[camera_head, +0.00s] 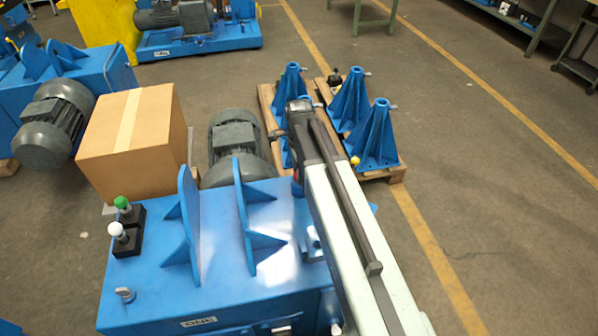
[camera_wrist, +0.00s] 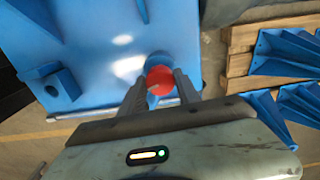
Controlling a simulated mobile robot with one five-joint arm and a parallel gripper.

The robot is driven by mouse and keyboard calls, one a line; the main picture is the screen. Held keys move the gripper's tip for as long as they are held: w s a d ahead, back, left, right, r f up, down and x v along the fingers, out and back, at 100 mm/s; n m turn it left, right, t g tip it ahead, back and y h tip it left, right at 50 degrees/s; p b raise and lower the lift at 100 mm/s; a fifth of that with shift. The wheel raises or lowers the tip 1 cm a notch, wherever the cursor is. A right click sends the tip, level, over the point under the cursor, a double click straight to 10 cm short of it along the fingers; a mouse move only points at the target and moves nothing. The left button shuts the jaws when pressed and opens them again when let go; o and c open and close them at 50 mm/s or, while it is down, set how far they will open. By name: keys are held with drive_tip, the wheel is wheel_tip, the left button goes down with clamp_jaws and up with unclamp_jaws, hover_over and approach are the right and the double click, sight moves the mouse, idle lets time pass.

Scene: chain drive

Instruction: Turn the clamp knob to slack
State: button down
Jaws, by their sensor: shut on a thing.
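The round red knob (camera_wrist: 159,80), which I take to be the clamp knob, stands on a blue round boss near the edge of the blue machine base (camera_wrist: 100,60) in the wrist view. My gripper (camera_wrist: 161,88) has one finger on each side of the knob and is shut on it. The fingers hide the knob's sides, and no slack mark can be made out. In the head view my arm reaches over the right side of the blue base (camera_head: 145,285) and hides most of the gripper and knob.
Two upright blue plates (camera_head: 190,225) stand on the base, left of my arm. Green and white knobs (camera_head: 122,204) stand on black blocks at its left. A cardboard box (camera_head: 130,140), a grey motor (camera_head: 236,140) and a pallet of blue stands (camera_head: 375,140) lie beyond.

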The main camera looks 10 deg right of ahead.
drive_tip(key=n, duration=0.7)
drive_tip(key=shift+s, duration=0.1)
drive_tip(key=n, duration=0.8)
drive_tip(key=shift+n, duration=0.3)
drive_tip(key=n, duration=0.3)
drive_tip(key=shift+d+n, duration=0.1)
drive_tip(key=shift+n, duration=0.2)
drive_tip(key=n, duration=0.3)
drive_tip(key=shift+n, duration=0.3)
drive_tip(key=n, duration=0.3)
drive_tip(key=shift+n, duration=2.1)
